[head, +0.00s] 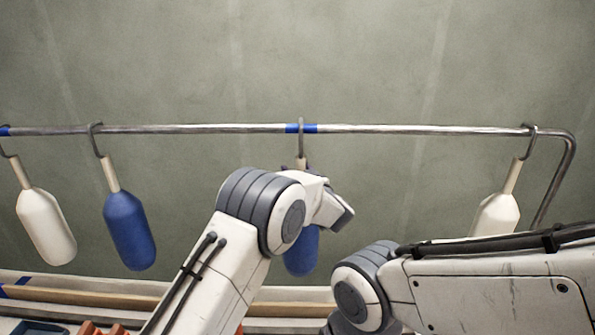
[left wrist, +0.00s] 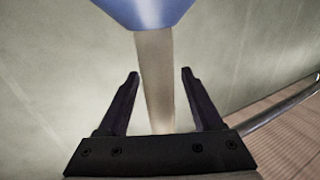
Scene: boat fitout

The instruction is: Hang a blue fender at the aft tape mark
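A blue fender (head: 301,252) hangs by a hook (head: 301,130) over the blue tape mark (head: 291,128) on the rail. My left arm hides much of this fender in the head view. In the left wrist view, a pale neck (left wrist: 155,75) runs down from a blue fender body (left wrist: 145,10). My left gripper (left wrist: 160,73) is open, with one finger on each side of the neck and gaps between. Another blue fender (head: 129,231) hangs further left. A second blue tape mark (head: 4,131) shows at the left picture edge. My right gripper is out of view.
The metal rail (head: 420,129) runs across and bends down at the right. White fenders hang at the far left (head: 46,227) and right (head: 495,214). The rail between the middle tape and the right hook is empty. Orange objects (head: 95,328) show at the bottom left.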

